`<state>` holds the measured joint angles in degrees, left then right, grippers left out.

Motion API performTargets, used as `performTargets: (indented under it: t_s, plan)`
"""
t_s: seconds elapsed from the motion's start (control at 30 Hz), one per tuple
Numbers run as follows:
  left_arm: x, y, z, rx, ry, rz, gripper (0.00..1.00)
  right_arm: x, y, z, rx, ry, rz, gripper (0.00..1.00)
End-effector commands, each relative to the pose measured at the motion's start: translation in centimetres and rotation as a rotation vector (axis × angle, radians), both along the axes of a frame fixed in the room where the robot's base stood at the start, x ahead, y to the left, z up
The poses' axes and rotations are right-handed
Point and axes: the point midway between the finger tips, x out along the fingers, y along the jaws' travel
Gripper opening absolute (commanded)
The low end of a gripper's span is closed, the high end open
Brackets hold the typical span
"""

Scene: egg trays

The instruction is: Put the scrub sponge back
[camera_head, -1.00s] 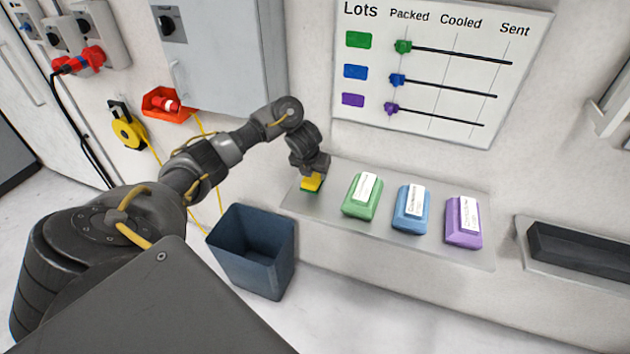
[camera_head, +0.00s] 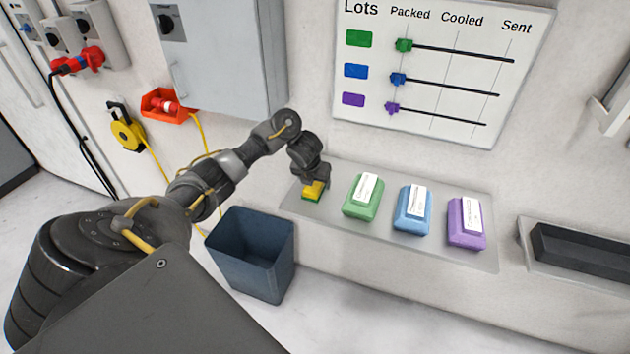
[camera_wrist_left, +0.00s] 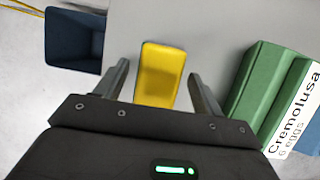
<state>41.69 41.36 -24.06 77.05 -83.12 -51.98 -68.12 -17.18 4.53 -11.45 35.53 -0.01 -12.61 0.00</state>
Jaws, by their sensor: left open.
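The scrub sponge (camera_head: 314,190), yellow with a green underside, is at the left end of the grey shelf (camera_head: 345,231). In the left wrist view the sponge (camera_wrist_left: 160,75) lies between the two fingers of my left gripper (camera_wrist_left: 160,85), with a gap on each side. My left gripper (camera_head: 312,180) is open over the sponge in the head view and partly hides it. Whether the sponge rests fully on the shelf is hard to tell, but it appears to. My right gripper is not in view.
Green (camera_head: 362,196), blue (camera_head: 412,210) and purple (camera_head: 466,223) egg boxes stand in a row right of the sponge. A dark blue bin (camera_head: 252,255) stands below the shelf's left end. A lots board (camera_head: 440,70) hangs above.

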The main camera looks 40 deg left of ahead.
Motion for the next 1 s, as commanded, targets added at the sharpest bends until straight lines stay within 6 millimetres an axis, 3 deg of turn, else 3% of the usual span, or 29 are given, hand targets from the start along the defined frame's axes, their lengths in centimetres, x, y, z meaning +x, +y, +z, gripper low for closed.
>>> performTargets:
  t_s: [0.17, 0.4, 0.6, 0.8, 1.0]
  plan:
    - [-0.2, 0.0, 1.4, 0.003, -0.002, -0.001, 0.69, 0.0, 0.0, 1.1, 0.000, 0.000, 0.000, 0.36]
    - [-1.9, -0.5, 5.9, 0.006, -0.002, -0.003, 0.69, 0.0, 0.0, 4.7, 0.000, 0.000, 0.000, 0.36]
    - [-3.2, -1.1, 9.1, 0.004, -0.004, -0.003, 0.69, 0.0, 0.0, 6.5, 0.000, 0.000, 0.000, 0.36]
    - [-4.0, -1.5, 10.8, 0.002, -0.003, -0.002, 0.69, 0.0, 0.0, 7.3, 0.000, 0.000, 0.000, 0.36]
    - [-4.3, -1.6, 11.1, 0.000, 0.000, 0.000, 0.69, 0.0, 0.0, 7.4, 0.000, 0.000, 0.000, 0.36]
